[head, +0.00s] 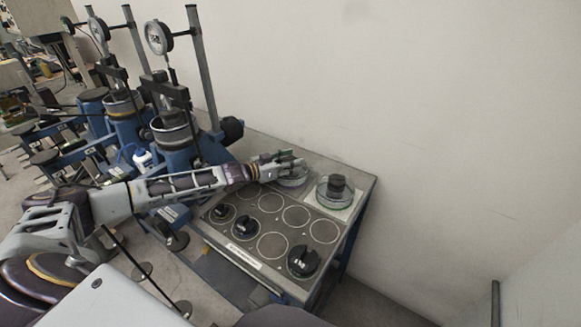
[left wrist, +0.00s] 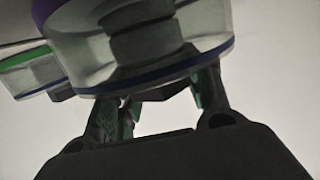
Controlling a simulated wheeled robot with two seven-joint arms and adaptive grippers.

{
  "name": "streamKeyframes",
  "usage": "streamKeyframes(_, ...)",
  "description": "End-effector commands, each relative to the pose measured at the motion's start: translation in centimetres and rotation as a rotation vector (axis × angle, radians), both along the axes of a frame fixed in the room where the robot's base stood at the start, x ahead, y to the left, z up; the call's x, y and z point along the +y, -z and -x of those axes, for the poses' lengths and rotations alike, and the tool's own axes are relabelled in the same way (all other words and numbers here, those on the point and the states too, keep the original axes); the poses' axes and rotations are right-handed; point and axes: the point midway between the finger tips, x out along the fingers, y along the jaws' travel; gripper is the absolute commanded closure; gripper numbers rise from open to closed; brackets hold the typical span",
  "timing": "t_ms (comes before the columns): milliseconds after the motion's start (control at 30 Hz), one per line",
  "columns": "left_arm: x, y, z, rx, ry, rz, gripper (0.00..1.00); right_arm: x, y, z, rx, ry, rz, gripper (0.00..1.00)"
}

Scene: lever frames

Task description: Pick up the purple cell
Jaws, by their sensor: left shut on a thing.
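My left gripper (head: 290,163) is over the back part of the bench, at the end of my outstretched arm. In the left wrist view its fingers (left wrist: 158,105) are closed on the purple cell (left wrist: 145,50). This is a clear, round body with a dark stepped core and a blue-purple band along its edge; more purple shows at the upper left. In the head view a clear round rim shows at the gripper, largely hidden by the hand. My right gripper is not in view.
The bench plate (head: 272,203) has ringed places, with several dark knobbed pieces at its left and front. A glass dish with a dark block (head: 337,187) stands on a white pad at right. A clear body with a green band (left wrist: 30,68) shows beside the held cell. Blue machines (head: 178,135) stand at left.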

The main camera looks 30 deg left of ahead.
Motion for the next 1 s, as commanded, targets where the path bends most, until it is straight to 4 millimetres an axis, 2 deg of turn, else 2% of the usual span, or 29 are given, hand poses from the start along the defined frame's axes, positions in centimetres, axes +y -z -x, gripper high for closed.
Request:
streamKeyframes(267, 0.0, -1.4, -0.1, -0.008, 0.0, 0.001, 1.0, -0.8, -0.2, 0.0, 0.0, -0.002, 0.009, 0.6)
streamKeyframes(733, 0.0, -7.1, -0.1, -0.008, 0.002, 0.0, 1.0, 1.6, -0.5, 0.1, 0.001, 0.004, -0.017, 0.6)
streamKeyframes(1000, 0.0, -9.4, -0.1, -0.007, 0.002, 0.0, 1.0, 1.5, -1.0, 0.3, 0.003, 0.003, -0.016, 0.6)
